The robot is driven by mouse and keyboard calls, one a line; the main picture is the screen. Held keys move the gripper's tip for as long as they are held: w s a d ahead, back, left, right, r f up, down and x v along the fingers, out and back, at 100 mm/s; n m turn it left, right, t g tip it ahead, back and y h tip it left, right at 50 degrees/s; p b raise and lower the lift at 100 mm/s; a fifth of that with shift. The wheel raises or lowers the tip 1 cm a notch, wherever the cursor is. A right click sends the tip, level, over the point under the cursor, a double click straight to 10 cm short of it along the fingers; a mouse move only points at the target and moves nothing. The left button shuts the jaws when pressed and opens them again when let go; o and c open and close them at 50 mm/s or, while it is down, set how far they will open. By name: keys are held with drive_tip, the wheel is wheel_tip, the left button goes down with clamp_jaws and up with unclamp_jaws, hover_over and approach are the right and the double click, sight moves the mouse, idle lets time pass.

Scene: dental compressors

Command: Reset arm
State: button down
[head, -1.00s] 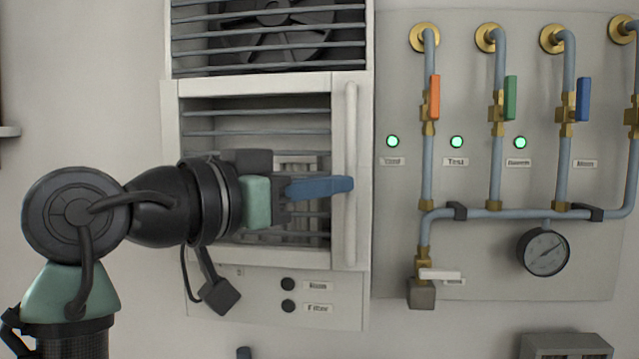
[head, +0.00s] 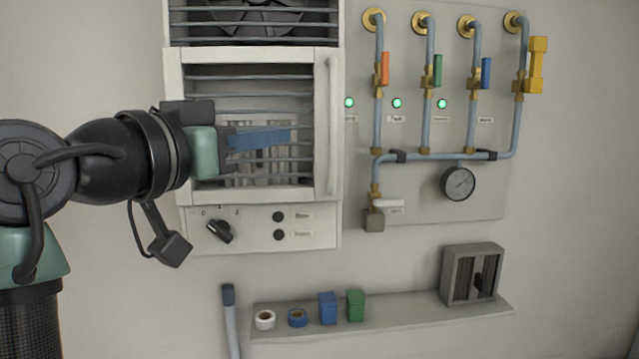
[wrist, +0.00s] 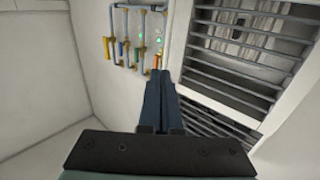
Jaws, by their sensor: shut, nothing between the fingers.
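My gripper (head: 288,136) reaches in from the left in the head view, its blue fingers in front of the slatted white cabinet (head: 326,215). In the wrist view my gripper (wrist: 160,77) has its two blue fingers together with nothing between them. It appears apart from the cabinet's slats, though the exact gap is hard to tell. The slatted cabinet front (wrist: 222,59) lies to the right of the fingers in the wrist view.
The pipe panel (head: 420,190) with coloured valve handles and a gauge (head: 458,183) is right of the cabinet. Below, a shelf (head: 400,317) holds tape rolls, a blue box (head: 327,308), a green box (head: 355,305) and a grey slatted box (head: 473,274). Bare wall lies right.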

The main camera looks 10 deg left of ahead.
drive_tip(key=s+d+f+n+t+y+b, duration=0.25)
drive_tip(key=d+f+t+b, duration=0.3)
drive_tip(key=d, duration=0.35)
drive_tip(key=s+d+n+t+y+b, duration=0.1)
drive_tip(key=s+t+y+b, duration=0.1)
drive_tip(key=s, duration=0.4)
drive_tip(key=s+d+n+t+y+b, duration=0.1)
drive_tip(key=s+d+t+y+b, duration=0.1)
drive_tip(key=s, duration=0.5)
drive_tip(key=shift+s+d+r+t+y, duration=0.15)
drive_tip(key=shift+d+r+t+y, duration=0.25)
drive_tip(key=shift+t, duration=0.35)
drive_tip(key=shift+a, duration=0.1)
